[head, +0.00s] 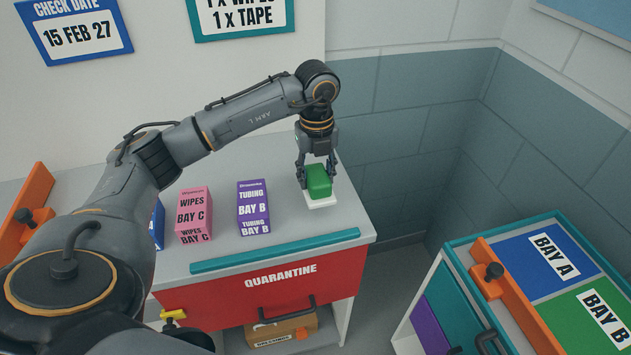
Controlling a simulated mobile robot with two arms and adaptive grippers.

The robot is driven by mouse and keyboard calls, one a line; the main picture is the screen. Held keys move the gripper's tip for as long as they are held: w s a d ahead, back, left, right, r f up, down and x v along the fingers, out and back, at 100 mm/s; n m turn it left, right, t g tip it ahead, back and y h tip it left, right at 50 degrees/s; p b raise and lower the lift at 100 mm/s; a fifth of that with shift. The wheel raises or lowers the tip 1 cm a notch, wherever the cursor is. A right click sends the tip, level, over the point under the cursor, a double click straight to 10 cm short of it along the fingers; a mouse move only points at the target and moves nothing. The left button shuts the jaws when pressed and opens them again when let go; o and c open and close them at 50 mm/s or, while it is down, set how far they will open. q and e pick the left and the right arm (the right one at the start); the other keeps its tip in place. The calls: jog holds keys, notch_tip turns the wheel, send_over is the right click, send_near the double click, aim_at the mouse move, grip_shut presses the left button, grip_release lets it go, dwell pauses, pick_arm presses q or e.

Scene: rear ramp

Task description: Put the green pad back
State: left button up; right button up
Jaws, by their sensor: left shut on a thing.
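The green pad (319,181) is a small green block with a white underside. It is at the right end of the white counter top (350,225). My left gripper (316,172) comes down from above, its fingers shut on the pad's sides. I cannot tell whether the white underside touches the counter or hangs just above it. My right gripper is not in view.
A purple TUBING box (253,205) and a pink WIPES box (193,213) stand left of the pad. A teal strip (275,251) edges the counter above the red QUARANTINE front (265,297). A cabinet with BAY A (548,262) and BAY B (600,312) panels stands right, across a gap.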

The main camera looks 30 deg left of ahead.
aim_at(315, 183)
pick_arm(q)
jog(key=shift+w+a+f, duration=0.15)
jog(key=shift+f, duration=0.1)
jog(key=f, duration=0.1)
jog(key=f+p, duration=0.1)
jog(key=f, duration=0.1)
jog(key=shift+w+a+p, duration=0.15)
jog(key=shift+a+p, duration=0.05)
jog(key=shift+p, duration=0.1)
jog(key=shift+f, duration=0.35)
jog(key=shift+f, duration=0.2)
jog(key=o, duration=1.2)
